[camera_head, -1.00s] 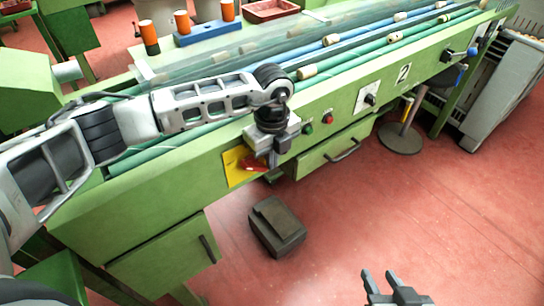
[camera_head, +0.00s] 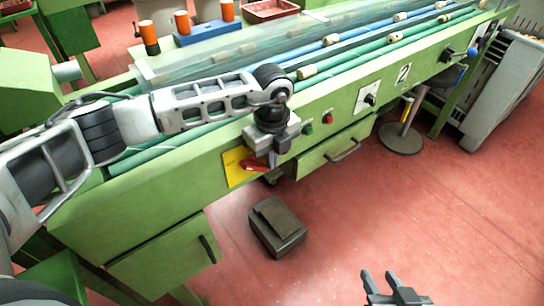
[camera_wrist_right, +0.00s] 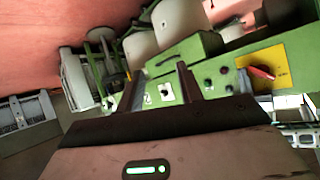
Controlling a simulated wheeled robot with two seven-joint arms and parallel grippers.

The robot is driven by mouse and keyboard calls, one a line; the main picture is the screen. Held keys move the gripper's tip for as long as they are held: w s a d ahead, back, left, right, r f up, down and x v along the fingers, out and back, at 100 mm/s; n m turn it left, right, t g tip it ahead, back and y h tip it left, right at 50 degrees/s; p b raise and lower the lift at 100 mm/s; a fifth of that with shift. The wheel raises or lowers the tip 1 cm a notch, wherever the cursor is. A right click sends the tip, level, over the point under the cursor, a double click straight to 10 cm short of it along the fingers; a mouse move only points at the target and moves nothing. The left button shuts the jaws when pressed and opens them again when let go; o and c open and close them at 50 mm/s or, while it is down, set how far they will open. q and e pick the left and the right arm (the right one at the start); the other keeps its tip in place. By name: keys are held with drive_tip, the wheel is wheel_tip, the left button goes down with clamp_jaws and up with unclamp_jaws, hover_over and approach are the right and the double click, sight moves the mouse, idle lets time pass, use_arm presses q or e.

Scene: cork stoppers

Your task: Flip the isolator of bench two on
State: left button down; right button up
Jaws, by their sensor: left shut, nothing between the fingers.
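The isolator is a red handle (camera_head: 254,167) on a yellow plate (camera_head: 233,168) on the green front of the bench marked 2. The handle lies roughly crosswise, its right end partly hidden by my left gripper. My left gripper (camera_head: 273,161) is shut and empty, pointing down just right of the handle; I cannot tell if they touch. The red handle (camera_wrist_right: 262,72) and yellow plate (camera_wrist_right: 281,66) also show in the right wrist view. My right gripper (camera_head: 384,276) is open and empty, low over the floor, well away from the isolator; its fingers frame the right wrist view (camera_wrist_right: 156,76).
Right of the isolator are a green button (camera_head: 308,129), a red button (camera_head: 327,118) and a black rotary switch (camera_head: 370,98). A drawer handle (camera_head: 344,151) sticks out below. A dark box (camera_head: 278,228) is on the red floor. Free floor lies to the right.

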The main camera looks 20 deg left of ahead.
use_arm(q)
drive_tip(key=shift+s+a+p, duration=0.5)
drive_tip(key=shift+s+p, duration=0.05)
drive_tip(key=shift+p, duration=0.2)
drive_tip(key=w+d+r, duration=0.2)
drive_tip(key=w+r, duration=0.1)
drive_tip(key=r, duration=0.3)
drive_tip(key=w+d+r, duration=0.3)
drive_tip(key=r, duration=0.3)
drive_tip(key=shift+w+d+r, duration=0.25)
drive_tip(key=shift+w+r, duration=0.1)
drive_tip(key=shift+w, duration=0.05)
